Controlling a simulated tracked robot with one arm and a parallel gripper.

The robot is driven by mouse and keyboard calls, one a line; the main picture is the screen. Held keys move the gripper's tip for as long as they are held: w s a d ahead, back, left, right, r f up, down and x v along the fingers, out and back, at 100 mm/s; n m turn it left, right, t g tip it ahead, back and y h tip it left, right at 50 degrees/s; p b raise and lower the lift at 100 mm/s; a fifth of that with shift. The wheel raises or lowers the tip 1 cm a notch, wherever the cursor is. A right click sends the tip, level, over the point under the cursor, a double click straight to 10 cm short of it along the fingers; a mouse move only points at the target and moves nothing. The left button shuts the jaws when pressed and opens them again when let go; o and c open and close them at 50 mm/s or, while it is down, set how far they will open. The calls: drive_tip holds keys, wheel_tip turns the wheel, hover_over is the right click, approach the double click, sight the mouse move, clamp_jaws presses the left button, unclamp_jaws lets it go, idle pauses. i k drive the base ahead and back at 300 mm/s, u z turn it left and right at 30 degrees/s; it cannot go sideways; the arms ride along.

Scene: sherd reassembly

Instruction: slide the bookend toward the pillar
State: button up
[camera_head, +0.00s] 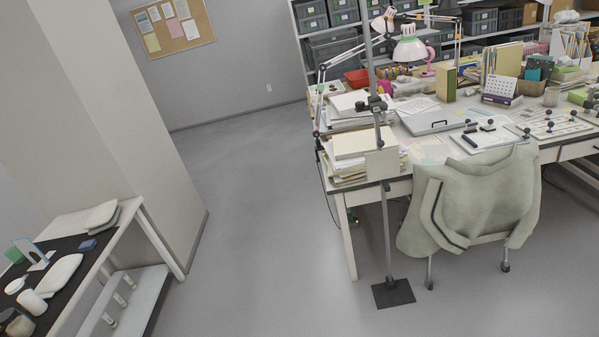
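The pillar (128,110) is a broad pale grey column at the left, standing on the floor behind a small side table. A grey metal piece with an upright plate, a cut-out and a flat foot, which looks like the bookend (38,263), stands on the dark mat of that side table (135,204) at the lower left. It is apart from the pillar. A beige plate (382,164) also stands upright at the big desk's front left corner; I cannot tell what it is. My gripper is not in view.
Near the bookend lie a white pad (60,272), a white cylinder (33,302), a small blue block (88,245) and a stack of pale pads (102,215). The grey floor (250,230) is clear between the side table and the cluttered desk (345,200) with a jacket-draped chair (475,200).

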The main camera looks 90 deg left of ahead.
sight(25, 245)
drive_tip(key=u, duration=0.9)
drive_tip(key=i, duration=0.1)
drive_tip(key=u, duration=3.3)
drive_tip(key=k, duration=0.7)
drive_tip(key=u, duration=0.25)
drive_tip(key=i, duration=0.75)
drive_tip(key=z, duration=0.2)
